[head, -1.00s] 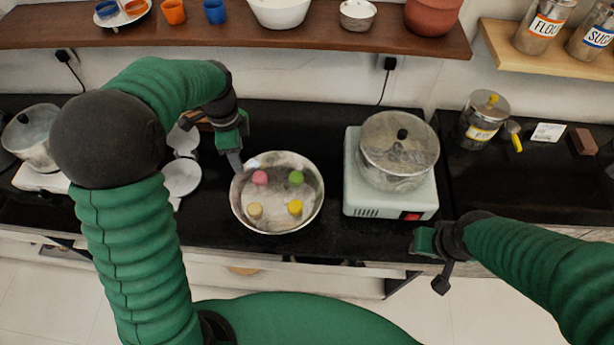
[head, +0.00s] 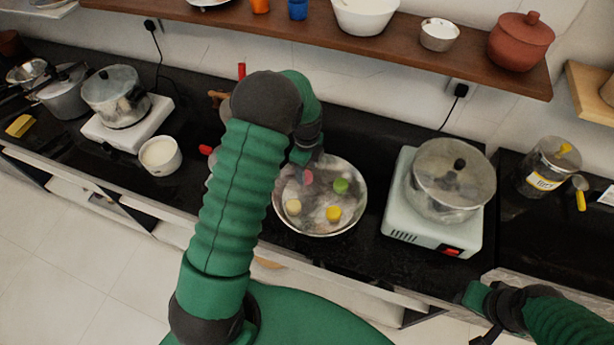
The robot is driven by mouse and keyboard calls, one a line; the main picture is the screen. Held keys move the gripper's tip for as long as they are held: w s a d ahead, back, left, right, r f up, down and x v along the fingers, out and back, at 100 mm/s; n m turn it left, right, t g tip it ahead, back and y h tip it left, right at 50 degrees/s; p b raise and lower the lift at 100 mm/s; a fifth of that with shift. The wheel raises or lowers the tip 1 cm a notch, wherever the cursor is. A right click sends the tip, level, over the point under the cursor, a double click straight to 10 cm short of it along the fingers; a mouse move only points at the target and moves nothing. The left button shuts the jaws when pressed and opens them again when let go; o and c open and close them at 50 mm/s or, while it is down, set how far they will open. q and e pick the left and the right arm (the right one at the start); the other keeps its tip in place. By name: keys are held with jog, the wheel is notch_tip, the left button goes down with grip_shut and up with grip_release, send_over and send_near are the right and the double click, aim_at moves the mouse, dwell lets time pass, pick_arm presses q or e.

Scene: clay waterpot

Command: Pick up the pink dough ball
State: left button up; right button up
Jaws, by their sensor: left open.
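The pink dough ball (head: 308,178) sits in a wide metal bowl (head: 314,226) on the black counter, in the upper left part of the bowl. A green ball (head: 341,186), a yellow ball (head: 333,213) and a beige ball (head: 293,207) lie in the same bowl, apart from it. My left gripper (head: 303,164) is open at the bowl's far left side, close to the pink ball. My forearm and wrist partly hide its fingers, and I cannot tell whether they touch the ball. My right gripper (head: 480,314) is at the lower right, away from the bowl; its jaw opening is unclear.
A lidded pot (head: 455,180) on a pale green stove (head: 432,228) stands right of the bowl. A white cup (head: 160,156) and another lidded pot (head: 115,98) are on the left. A wooden shelf (head: 400,45) with dishes runs above the counter.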

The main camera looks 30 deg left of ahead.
pick_arm(q)
notch_tip(320, 180, down, 2)
jog(key=shift+a+f, duration=0.15)
jog(key=shift+f, duration=0.1)
jog(key=shift+a+f, duration=0.2)
jog(key=shift+d+r, duration=0.1)
jog(key=shift+d, duration=0.05)
jog(key=c, duration=1.1)
notch_tip(320, 180, up, 10)
jog(key=shift+r, duration=0.1)
jog(key=o, duration=0.7)
jog(key=c, duration=0.5)
jog(key=shift+c, duration=0.3)
